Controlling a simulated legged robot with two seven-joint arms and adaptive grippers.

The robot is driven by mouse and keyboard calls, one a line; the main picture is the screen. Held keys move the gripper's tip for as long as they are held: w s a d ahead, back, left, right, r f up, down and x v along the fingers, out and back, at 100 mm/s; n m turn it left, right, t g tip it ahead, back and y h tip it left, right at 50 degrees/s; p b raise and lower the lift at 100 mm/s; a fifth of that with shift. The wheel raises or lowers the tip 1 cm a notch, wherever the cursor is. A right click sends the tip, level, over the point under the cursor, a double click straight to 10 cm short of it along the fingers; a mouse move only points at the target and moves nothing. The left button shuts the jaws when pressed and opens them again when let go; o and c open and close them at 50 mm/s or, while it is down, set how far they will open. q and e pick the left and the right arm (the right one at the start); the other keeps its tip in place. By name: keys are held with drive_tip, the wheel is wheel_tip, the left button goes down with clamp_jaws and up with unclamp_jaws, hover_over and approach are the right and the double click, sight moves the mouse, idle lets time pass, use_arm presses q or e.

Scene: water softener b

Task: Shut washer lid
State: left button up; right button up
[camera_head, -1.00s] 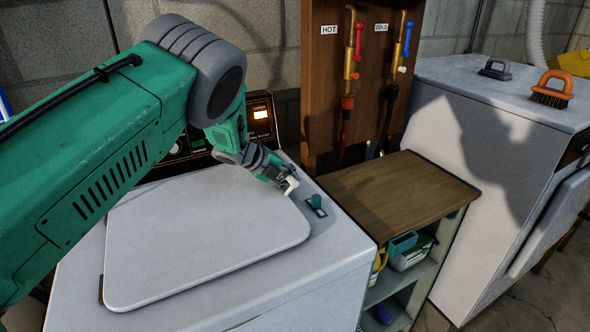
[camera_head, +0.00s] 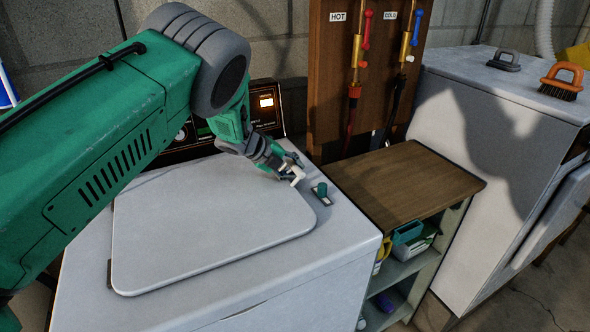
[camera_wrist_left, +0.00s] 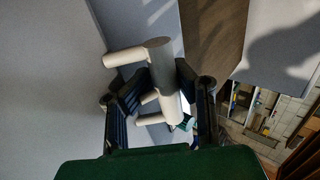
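The washer (camera_head: 345,245) is white. Its pale, round-cornered lid (camera_head: 205,230) lies flat, or nearly flat, over the top; a small dark gap shows at its left edge. The pale panel at the left of the wrist view looks like the lid (camera_wrist_left: 45,75). My left gripper (camera_head: 288,166) is over the lid's far right corner. Its dark fingers look spread in the head view. In the wrist view they stand on either side of a grey cylinder with white pegs (camera_wrist_left: 160,65); whether they touch it is unclear. My right gripper is out of view.
A teal knob (camera_head: 320,189) stands on the washer top beside the gripper. A lit control panel (camera_head: 266,108) is behind. A wood-topped shelf (camera_head: 405,180) adjoins the right side, then another white appliance (camera_head: 490,140) with brushes on it. Hot and cold taps are behind.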

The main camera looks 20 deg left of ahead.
use_arm(q)
drive_tip(key=shift+s+f, duration=0.2)
drive_tip(key=shift+f, duration=0.15)
drive_tip(key=shift+r, duration=0.15)
drive_tip(key=v, duration=1.1)
drive_tip(key=shift+a+r, duration=0.25)
drive_tip(key=shift+a, duration=0.15)
drive_tip(key=shift+r, duration=0.15)
drive_tip(key=shift+d, duration=0.15)
